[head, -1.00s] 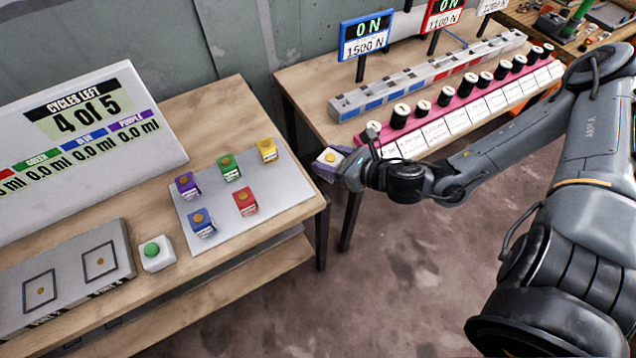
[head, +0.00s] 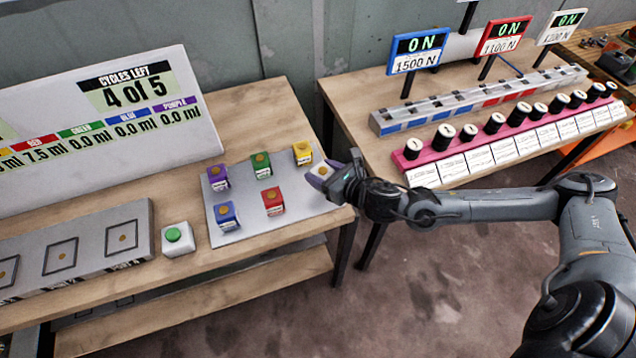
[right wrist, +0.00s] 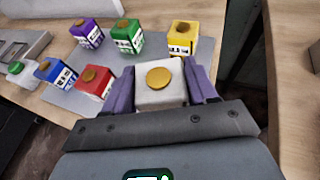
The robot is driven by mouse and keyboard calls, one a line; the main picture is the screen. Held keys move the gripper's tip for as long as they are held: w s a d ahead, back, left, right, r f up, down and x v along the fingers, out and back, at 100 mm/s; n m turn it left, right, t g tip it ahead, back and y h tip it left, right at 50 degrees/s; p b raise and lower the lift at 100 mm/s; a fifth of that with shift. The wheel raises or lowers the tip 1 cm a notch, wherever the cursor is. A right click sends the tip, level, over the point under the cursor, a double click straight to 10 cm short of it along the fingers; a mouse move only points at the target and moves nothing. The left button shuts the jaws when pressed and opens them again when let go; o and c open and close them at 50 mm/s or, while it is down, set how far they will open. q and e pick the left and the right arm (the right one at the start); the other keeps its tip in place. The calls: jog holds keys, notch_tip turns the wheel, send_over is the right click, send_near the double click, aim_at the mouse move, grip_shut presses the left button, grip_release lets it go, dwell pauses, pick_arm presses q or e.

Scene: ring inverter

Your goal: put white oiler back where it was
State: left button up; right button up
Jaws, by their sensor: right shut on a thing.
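The white oiler (right wrist: 161,97), a white block with a gold round cap, sits between the purple fingers of my right gripper (right wrist: 162,92) in the right wrist view. In the head view the right gripper (head: 328,174) is shut on it at the right edge of the grey mat (head: 238,233). I cannot tell whether the oiler touches the mat. On the mat stand a purple oiler (head: 218,177), a green oiler (head: 261,166), a yellow oiler (head: 302,153), a blue oiler (head: 227,215) and a red oiler (head: 273,201). My left gripper is out of view.
A green button on a white box (head: 176,238) and a grey plate with marked squares (head: 84,253) are left of the mat. A display board (head: 110,120) stands behind. A second table with a pink rack (head: 400,160) is to the right, across a gap.

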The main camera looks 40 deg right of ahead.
jog(key=shift+w+a+f, duration=0.35)
jog(key=shift+w+f, duration=0.05)
jog(key=shift+w, duration=0.2)
jog(key=shift+f+b, duration=0.6)
jog(key=shift+f, duration=1.45)
jog(key=shift+f, duration=0.2)
jog(key=o, duration=1.1)
jog(key=shift+r, duration=0.1)
